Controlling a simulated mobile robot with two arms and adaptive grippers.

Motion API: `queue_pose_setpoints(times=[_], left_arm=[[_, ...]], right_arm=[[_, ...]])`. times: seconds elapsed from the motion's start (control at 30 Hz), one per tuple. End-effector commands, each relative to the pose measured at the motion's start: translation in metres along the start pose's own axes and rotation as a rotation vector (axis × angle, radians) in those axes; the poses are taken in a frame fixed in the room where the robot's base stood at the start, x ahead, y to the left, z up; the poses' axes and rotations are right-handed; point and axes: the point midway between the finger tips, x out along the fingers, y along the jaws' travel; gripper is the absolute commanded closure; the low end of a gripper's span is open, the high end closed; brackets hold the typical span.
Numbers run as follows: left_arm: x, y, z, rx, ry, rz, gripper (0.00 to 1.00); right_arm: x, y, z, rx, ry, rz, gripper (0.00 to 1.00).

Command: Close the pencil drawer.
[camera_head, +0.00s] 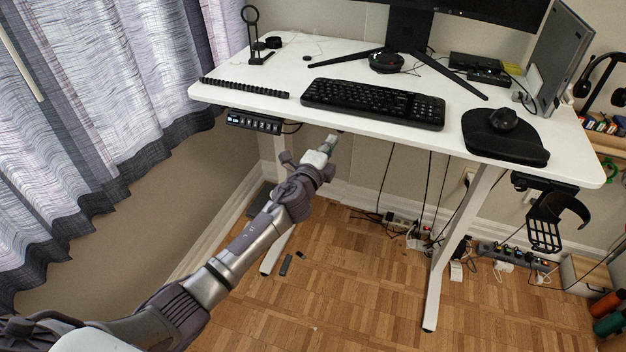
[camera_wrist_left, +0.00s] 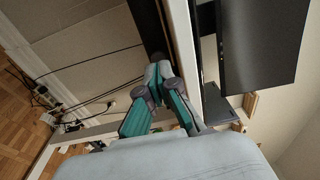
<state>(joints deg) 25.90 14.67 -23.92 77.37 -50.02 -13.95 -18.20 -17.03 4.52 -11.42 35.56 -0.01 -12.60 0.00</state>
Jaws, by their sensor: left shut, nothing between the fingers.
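The pencil drawer cannot be made out in the head view, where the white desktop (camera_head: 250,108) hides most of the space under it. In the left wrist view, a dark strip (camera_wrist_left: 148,28) runs along the underside beside the white desk edge (camera_wrist_left: 183,50); it may be the drawer, and I cannot tell how far it is out. My left gripper (camera_head: 330,143) is just below the front edge of the desk, under the keyboard. In the left wrist view its fingers (camera_wrist_left: 158,72) are together and empty, close to the dark strip. My right gripper is not in view.
A black control panel (camera_head: 254,122) hangs under the desk's left front. A keyboard (camera_head: 373,102) and a mouse (camera_head: 503,119) on a black pad lie on top. A headphone holder (camera_head: 546,220) hangs at right. Cables hang behind; the floor in front is mostly clear.

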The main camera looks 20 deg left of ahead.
Motion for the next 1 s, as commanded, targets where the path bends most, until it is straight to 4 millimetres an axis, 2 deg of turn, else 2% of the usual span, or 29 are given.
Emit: queue_pose_setpoints(times=[0.1, 0.23, 0.5, 0.63, 0.83, 0.93, 1.0], left_arm=[[-0.019, 0.002, -0.001, -0.001, 0.002, 0.003, 1.00], [-0.040, 0.003, -0.001, 0.000, 0.002, 0.004, 1.00], [-0.084, 0.004, -0.001, -0.001, 0.002, 0.005, 1.00], [-0.097, 0.003, -0.001, -0.001, 0.002, 0.005, 1.00], [-0.101, 0.005, -0.001, -0.004, 0.000, 0.010, 1.00], [-0.103, 0.028, 0.003, -0.035, -0.011, 0.054, 1.00], [-0.108, 0.060, 0.008, -0.085, -0.029, 0.118, 1.00]], right_arm=[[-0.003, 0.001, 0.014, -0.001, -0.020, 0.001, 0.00], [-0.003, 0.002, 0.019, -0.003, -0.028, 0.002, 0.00], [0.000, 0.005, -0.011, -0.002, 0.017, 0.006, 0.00], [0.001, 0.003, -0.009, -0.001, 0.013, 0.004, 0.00], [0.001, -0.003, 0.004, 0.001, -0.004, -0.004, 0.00], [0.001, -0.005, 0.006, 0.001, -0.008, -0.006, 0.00], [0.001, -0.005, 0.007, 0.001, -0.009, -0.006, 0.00]])
